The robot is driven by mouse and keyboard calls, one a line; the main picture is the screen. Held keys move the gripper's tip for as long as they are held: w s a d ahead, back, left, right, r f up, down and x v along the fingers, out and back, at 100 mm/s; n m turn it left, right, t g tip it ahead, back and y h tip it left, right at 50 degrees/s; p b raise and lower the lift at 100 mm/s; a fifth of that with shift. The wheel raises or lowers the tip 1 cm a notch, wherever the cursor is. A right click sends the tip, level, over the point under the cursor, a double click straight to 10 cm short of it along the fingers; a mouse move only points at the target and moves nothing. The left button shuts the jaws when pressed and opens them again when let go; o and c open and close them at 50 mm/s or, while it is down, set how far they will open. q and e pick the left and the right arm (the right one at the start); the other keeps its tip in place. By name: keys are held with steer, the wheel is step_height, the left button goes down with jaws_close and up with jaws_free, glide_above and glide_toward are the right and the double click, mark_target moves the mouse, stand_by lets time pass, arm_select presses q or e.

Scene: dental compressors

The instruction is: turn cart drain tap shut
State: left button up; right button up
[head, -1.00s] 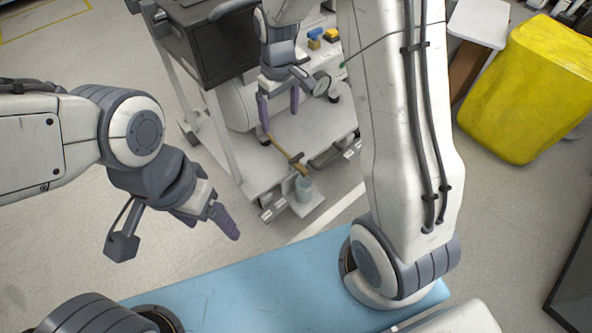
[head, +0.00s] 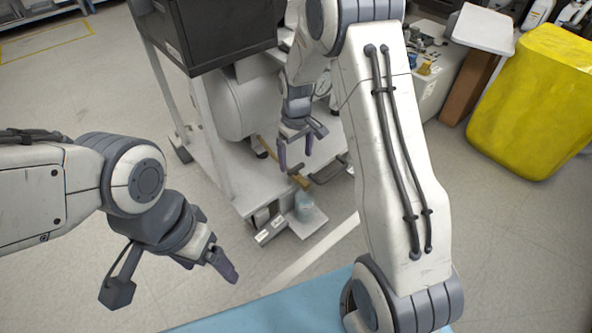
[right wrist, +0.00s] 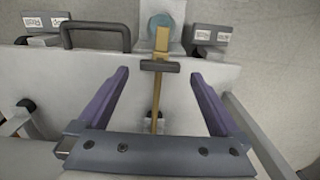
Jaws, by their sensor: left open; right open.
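The cart drain tap is a brass pipe (right wrist: 157,97) with a dark crossbar handle (right wrist: 160,66) lying across it. The brass pipe (head: 299,181) also shows in the head view at the cart's near edge. My right gripper (head: 295,153) is open and points down over the cart just behind the tap. In the right wrist view, the crossbar handle lies between the open purple fingers (right wrist: 160,77), near the tip line, with gaps on both sides. I cannot tell their height above it. My left gripper (head: 207,264) is open and empty, left of the cart.
A pale blue cup (head: 304,207) stands below the tap's outlet on a small shelf. A dark loop handle (right wrist: 95,35) is beside the tap. The cart (head: 222,180) carries a tank and a black box (head: 215,35). A yellow bin (head: 530,100) stands right; floor at left is clear.

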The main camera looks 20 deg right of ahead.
mark_target(296, 167)
step_height(296, 167, down, 3)
steer(key=shift+f+b, duration=0.15)
steer(key=shift+b, duration=0.5)
steer(key=c, duration=1.3)
steer(key=shift+r+m+p, duration=0.3)
steer(key=shift+m+p, duration=0.1)
steer(key=shift+p, duration=0.55)
steer(key=m+p, duration=1)
steer(key=p, duration=0.3)
steer(key=m+p, duration=0.3)
steer(key=shift+m, duration=0.3)
arm_select(q)
step_height(296, 167, up, 18)
steer(key=p, duration=0.2)
steer(key=shift+f, duration=0.2)
arm_select(e)
steer(key=shift+f+m, duration=0.15)
steer(key=shift+m, duration=1.55)
arm_select(q)
steer(key=shift+r, duration=0.1)
